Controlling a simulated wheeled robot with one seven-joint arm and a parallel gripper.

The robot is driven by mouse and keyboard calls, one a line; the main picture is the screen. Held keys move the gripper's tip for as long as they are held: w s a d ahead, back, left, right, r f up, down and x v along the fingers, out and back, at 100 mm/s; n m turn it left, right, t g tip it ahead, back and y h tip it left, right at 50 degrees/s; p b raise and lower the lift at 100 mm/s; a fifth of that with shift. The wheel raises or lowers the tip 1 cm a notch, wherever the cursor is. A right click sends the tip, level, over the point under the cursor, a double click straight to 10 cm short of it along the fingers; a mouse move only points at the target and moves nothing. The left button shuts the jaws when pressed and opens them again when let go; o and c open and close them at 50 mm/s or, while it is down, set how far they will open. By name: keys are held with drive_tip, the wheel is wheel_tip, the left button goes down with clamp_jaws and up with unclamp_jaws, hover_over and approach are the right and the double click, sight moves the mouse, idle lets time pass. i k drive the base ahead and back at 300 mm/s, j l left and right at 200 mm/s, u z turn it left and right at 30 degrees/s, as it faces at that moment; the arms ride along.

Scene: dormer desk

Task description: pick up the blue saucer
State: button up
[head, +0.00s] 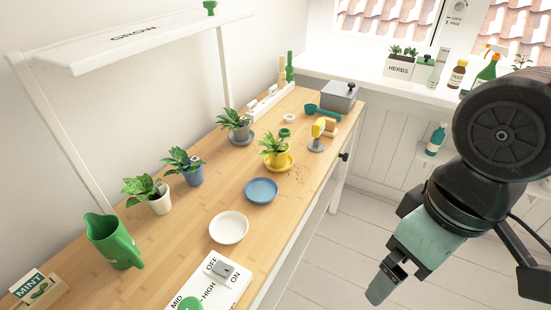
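The blue saucer (261,191) lies flat and empty on the wooden desk (185,255), near its front edge. It sits between a white saucer (229,228) and a yellow pot on a yellow saucer (281,163), with a small gap to each. My gripper (384,286) hangs at the lower right, beyond the desk's front edge and over the floor, well apart from the blue saucer. It is seen from the side, and I cannot tell whether its fingers are open or shut. Nothing shows in it.
Potted plants (185,166) stand toward the wall, with a green jug (114,241) nearer. A grow light (140,38) spans the desk's back. A switch panel (213,288) lies at the near end. A yellow-handled tool (318,133) stands beyond the yellow pot.

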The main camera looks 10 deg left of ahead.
sight(261, 191)
drive_tip(key=i+l+u, duration=0.1)
drive_tip(key=u, duration=0.35)
drive_tip(key=i+l+u, duration=0.1)
drive_tip(key=l+u, duration=0.15)
drive_tip(key=u, duration=0.15)
drive_tip(key=l+u, duration=0.2)
drive_tip(key=u, duration=0.25)
drive_tip(key=l+u, duration=0.4)
drive_tip(key=l, duration=1.75)
